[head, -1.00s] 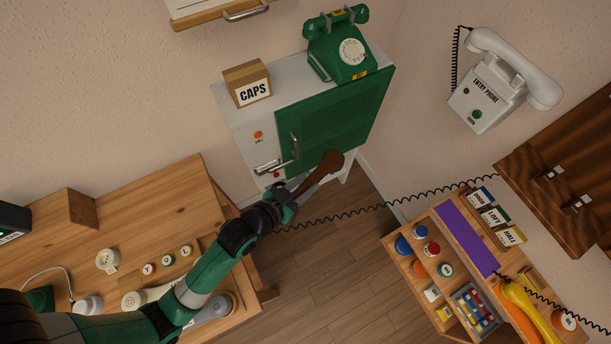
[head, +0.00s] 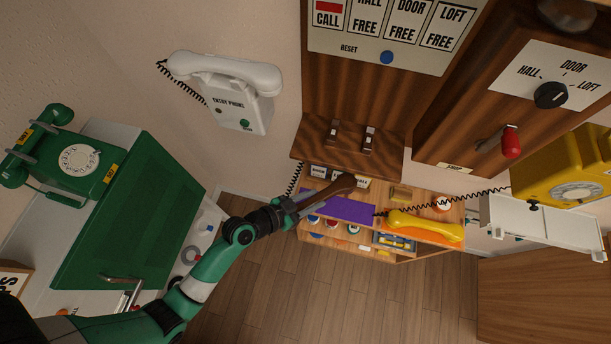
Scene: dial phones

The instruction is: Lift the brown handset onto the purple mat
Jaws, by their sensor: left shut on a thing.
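My left gripper (head: 312,201) is shut on the brown handset (head: 341,186), gripping its near end. The handset points away to the upper right and covers part of the name labels behind the mat. The purple mat (head: 345,210) lies on the wooden shelf top (head: 401,205), just below the handset in the picture. The handset looks raised above the shelf; its exact height over the mat cannot be told. My right gripper is not in view.
A yellow handset (head: 425,226) lies on an orange mat (head: 392,230) right of the purple one. A white entry phone (head: 240,112) hangs at the upper left. A yellow phone (head: 565,170) stands at the right.

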